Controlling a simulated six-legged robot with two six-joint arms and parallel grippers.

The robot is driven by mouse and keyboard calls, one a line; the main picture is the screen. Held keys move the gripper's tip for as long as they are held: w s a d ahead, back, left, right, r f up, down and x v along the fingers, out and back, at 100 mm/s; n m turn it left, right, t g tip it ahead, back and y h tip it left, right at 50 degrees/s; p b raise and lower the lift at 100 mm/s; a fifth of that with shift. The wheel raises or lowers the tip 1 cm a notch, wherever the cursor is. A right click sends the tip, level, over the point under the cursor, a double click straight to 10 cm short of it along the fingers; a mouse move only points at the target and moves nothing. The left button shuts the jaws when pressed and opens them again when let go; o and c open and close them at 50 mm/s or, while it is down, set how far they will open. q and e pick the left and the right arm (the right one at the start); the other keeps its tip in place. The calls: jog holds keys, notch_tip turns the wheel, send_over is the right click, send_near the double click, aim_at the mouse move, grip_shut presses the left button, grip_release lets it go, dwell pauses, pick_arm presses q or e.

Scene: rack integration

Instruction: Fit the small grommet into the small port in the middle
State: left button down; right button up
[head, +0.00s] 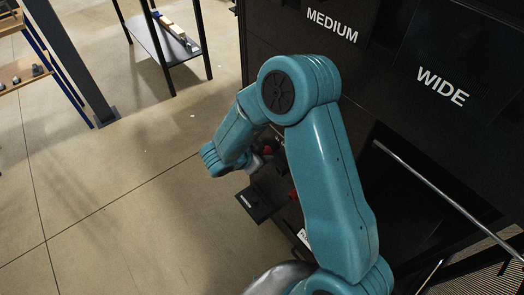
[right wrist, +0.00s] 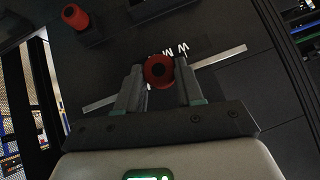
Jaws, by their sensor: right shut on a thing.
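The small middle port cannot be made out in either view. A second red-topped dark cylinder (right wrist: 75,17) stands apart at the upper left of the right wrist view. My left gripper is not in view.
Black rack panels marked MEDIUM (head: 332,25) and WIDE (head: 442,87) stand at the right. A dark tray with a white label (head: 262,204) is below the arm. A metal rod (head: 440,190) crosses at right. Open floor (head: 120,200) lies left, with shelving beyond.

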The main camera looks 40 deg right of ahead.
notch_tip(320, 180, down, 16)
jog(key=b, duration=1)
dwell(0.3)
jog(key=shift+w, duration=0.1)
dwell(0.3)
jog(key=shift+p, duration=0.6)
dwell(1.4)
jog(key=shift+s+d, duration=0.15)
jog(key=shift+d, duration=0.85)
jog(key=shift+s+d, duration=0.1)
jog(key=shift+d, duration=0.9)
